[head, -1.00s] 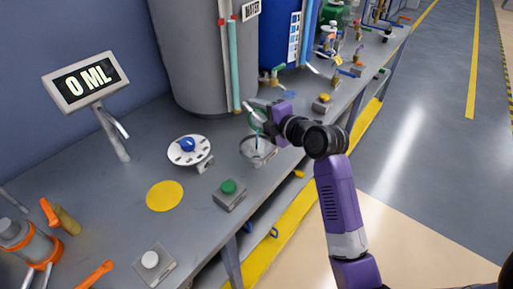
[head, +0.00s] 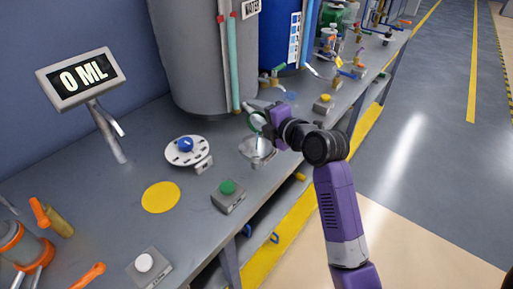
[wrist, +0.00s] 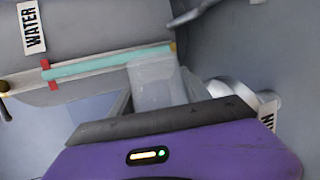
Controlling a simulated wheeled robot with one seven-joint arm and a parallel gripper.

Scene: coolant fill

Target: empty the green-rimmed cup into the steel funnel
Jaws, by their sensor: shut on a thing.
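The green-rimmed cup (head: 257,120) is tilted well over above the steel funnel (head: 257,150), its green rim toward the left. My gripper (head: 266,122) is shut on it, to the right of the barrel's gauge tube. A thin pale blue streak shows between cup and funnel. In the wrist view the cup (wrist: 155,80) looks clear and colourless, just beyond my gripper's dark grey fingers (wrist: 165,118). How much liquid is left in it cannot be told.
A grey WATER tank (head: 203,55) stands behind the funnel, with a blue tank (head: 280,35) to its right. A white dial with a blue knob (head: 187,150), a green button box (head: 228,195) and a yellow disc (head: 161,197) are on the bench. The display (head: 82,78) reads 0 ML.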

